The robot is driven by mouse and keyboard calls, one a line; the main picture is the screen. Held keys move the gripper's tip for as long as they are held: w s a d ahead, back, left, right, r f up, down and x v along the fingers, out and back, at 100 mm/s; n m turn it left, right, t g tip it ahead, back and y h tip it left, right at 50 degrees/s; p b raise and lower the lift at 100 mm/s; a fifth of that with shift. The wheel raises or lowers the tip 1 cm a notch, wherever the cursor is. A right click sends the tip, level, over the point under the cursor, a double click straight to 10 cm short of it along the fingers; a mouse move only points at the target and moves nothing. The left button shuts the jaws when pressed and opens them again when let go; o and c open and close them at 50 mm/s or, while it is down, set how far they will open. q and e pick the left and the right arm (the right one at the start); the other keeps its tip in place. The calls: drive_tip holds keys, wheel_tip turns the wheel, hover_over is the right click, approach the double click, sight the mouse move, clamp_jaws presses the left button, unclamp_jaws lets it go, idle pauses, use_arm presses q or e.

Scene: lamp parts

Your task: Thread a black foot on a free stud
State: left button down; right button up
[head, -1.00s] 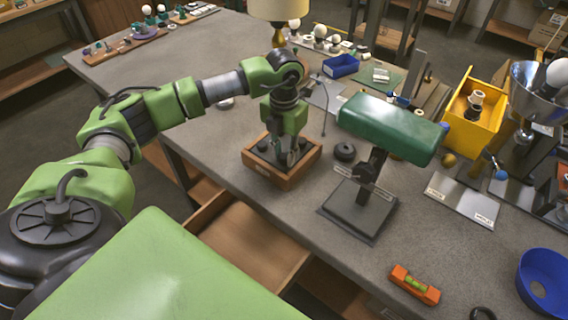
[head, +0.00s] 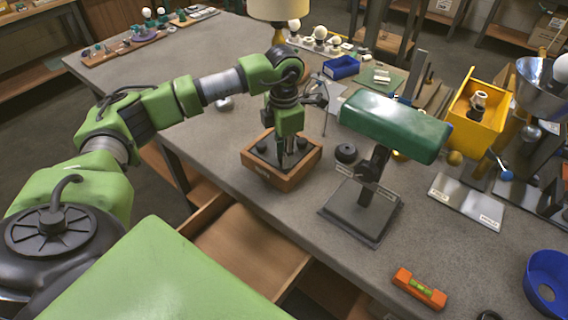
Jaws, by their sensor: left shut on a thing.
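A wooden base (head: 270,178), like a shallow box, sits near the table's front edge in the head view. Black feet stand on its upper side, one at the left (head: 262,147). My left gripper (head: 284,166) points straight down over the base, its fingers low at the near part. It is shut on a small dark thing, apparently a black foot, mostly hidden by the fingers. The stud under it is hidden too. Another black round piece (head: 346,153) lies loose on the table, right of the base. My right gripper is not in view.
A green-shaded lamp (head: 395,125) stands close to the right of the base. An orange level (head: 419,289) and a blue bowl (head: 548,285) lie at the front right. A yellow bin (head: 474,110) stands farther back. An open drawer (head: 250,245) juts out below the table edge.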

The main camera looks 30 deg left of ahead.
use_arm(q)
drive_tip(key=shift+s+d+f, duration=0.1)
drive_tip(key=shift+s+f, duration=0.15)
drive_tip(key=shift+f, duration=0.15)
drive_tip(key=m+b, duration=0.1)
drive_tip(key=m, duration=0.2)
drive_tip(key=shift+f, duration=0.1)
drive_tip(key=m+b, duration=0.1)
drive_tip(key=m, duration=0.2)
drive_tip(key=shift+m, duration=0.4)
drive_tip(key=m+b, duration=0.1)
drive_tip(key=m, duration=0.1)
drive_tip(key=shift+m, duration=0.3)
drive_tip(key=m+b, duration=0.1)
drive_tip(key=m, duration=0.3)
